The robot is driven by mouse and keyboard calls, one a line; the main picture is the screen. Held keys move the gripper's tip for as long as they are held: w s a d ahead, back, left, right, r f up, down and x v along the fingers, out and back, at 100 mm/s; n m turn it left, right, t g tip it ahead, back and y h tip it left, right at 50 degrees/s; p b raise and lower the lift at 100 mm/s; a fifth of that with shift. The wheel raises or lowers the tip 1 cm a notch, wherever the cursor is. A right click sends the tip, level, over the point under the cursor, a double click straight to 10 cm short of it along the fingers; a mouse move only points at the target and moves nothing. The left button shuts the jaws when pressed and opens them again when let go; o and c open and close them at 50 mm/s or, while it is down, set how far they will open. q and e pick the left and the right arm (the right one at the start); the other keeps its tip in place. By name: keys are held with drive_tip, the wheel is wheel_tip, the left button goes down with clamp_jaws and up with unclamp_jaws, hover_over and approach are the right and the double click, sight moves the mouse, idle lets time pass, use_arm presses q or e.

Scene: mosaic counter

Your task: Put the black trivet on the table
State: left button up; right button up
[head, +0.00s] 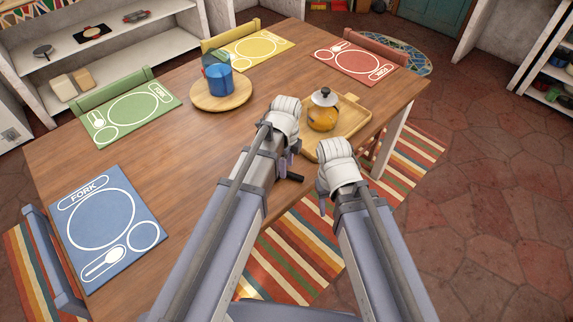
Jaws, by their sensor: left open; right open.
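The wooden table (185,165) fills the middle of the view. My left gripper (291,177) is open over the table's near right part, largely hidden by its own arm. My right gripper (322,206) is open near the table's right front edge, and its fingers are small in view. Both are far from the black piece, and I see nothing held in either.
Blue (62,240), green (90,120), yellow (275,42) and red (375,78) placemats lie on the table. A round board (240,100) bears cups. A wooden tray (356,124) bears an orange teapot (322,116). The table's middle is clear. Chairs stand around it.

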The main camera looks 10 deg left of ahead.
use_arm(q)
wheel_tip(320, 180, up, 10)
drive_tip(key=p, duration=0.9)
drive_tip(key=s+d+n+y, duration=0.1)
drive_tip(key=s+d+n, duration=0.1)
drive_tip(key=s+n, duration=1.1)
drive_tip(key=n, duration=0.4)
drive_tip(key=shift+f, duration=0.15)
